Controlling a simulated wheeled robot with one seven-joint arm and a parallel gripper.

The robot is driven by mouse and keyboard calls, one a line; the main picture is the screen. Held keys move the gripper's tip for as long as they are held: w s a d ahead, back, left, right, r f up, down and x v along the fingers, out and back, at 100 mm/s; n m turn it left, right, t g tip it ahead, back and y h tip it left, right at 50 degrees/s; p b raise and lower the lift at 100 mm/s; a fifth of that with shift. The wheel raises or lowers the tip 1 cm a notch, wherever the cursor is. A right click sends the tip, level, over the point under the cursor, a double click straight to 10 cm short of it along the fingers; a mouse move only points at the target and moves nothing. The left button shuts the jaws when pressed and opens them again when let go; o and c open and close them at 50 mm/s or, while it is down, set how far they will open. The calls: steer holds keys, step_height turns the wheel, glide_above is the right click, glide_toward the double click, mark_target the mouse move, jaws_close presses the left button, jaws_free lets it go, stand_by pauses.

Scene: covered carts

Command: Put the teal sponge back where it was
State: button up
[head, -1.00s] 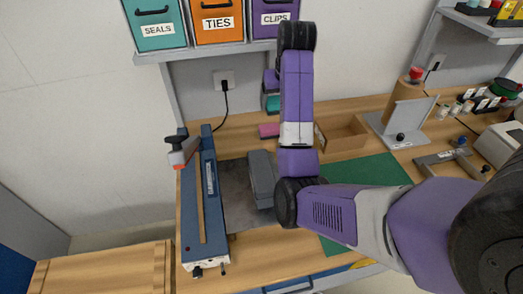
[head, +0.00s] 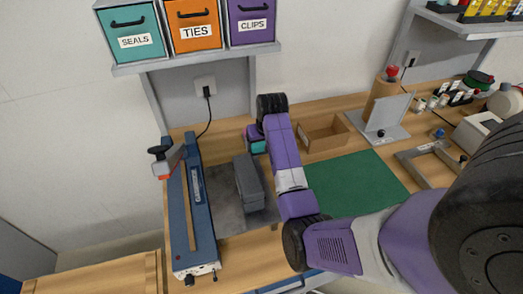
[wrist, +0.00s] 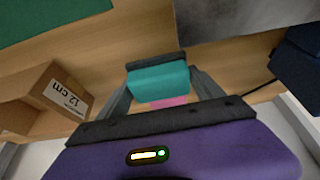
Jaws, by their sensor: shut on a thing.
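The teal sponge (wrist: 158,82) is held between the two fingers of my gripper (wrist: 160,92) in the wrist view. In the head view the sponge (head: 258,147) shows as a small teal patch below my purple wrist, left of the arm. My gripper (head: 257,138) is above the wooden bench, just behind the grey block. A pink block (wrist: 168,102) shows partly below the sponge in the wrist view; my gripper hides the rest. I cannot tell whether the sponge touches anything beneath it.
A grey block (head: 248,182) stands on a dark grey plate (head: 225,195), beside a long blue tool (head: 195,215). An open cardboard box (head: 322,133) and a green mat (head: 355,185) lie to the right. Labelled bins (head: 195,25) stand on a shelf above.

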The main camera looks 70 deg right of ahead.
mark_target(262, 151)
steer(key=shift+f, duration=1.85)
steer(key=shift+f, duration=0.15)
steer(key=o, duration=1.3)
steer(key=b+v, duration=0.1)
steer(key=v, duration=1.1)
steer(key=shift+r, duration=0.2)
